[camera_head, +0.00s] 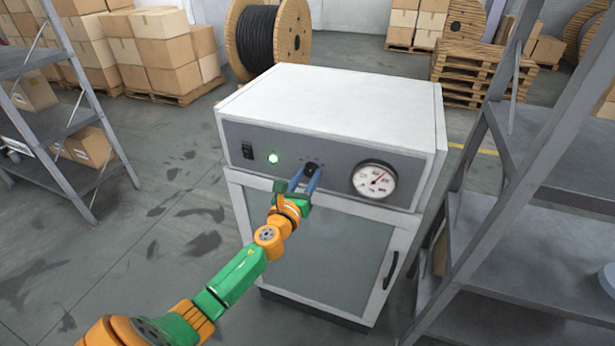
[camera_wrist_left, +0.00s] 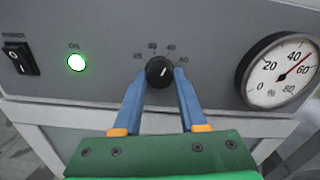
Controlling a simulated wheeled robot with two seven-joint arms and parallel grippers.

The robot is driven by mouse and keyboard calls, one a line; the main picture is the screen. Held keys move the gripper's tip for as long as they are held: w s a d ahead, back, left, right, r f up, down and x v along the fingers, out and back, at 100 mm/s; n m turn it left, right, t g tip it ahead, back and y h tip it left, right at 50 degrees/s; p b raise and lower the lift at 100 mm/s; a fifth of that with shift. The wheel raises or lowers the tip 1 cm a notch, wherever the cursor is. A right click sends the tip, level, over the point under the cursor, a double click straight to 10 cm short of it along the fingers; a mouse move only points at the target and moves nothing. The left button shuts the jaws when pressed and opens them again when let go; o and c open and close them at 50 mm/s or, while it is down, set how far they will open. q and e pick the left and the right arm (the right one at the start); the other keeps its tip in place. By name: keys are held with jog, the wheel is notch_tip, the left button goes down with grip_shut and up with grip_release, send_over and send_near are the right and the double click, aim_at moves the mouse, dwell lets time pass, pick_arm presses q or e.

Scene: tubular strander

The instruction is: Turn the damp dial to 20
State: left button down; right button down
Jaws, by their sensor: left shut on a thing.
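The black damp dial (camera_wrist_left: 159,72) sits on the grey front panel of the white cabinet; it also shows in the head view (camera_head: 311,169). A short white mark on it points up and slightly right. The small labels around it are too blurred to read surely. My left gripper (camera_head: 306,177) is shut on the dial, with one blue finger on each side of it, as the left wrist view (camera_wrist_left: 160,80) also shows. The round gauge (camera_head: 374,179) right of the dial has a red needle pointing to the upper right. My right gripper is out of view.
A black power switch (camera_wrist_left: 20,58) and a lit green lamp (camera_wrist_left: 77,62) are left of the dial. The cabinet's glass door (camera_head: 330,240) is below. Metal shelves stand at the left (camera_head: 60,130) and close at the right (camera_head: 500,200). A cable reel (camera_head: 268,38) stands behind.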

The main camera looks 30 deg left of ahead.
pick_arm(q)
jog(key=n, duration=0.7)
jog(key=shift+n+b, duration=0.3)
jog(key=shift+b, duration=0.05)
jog(key=n, duration=0.4)
jog(key=shift+n, duration=2.1)
jog(key=shift+c, duration=2.3)
grip_release()
jog(key=shift+r, duration=0.1)
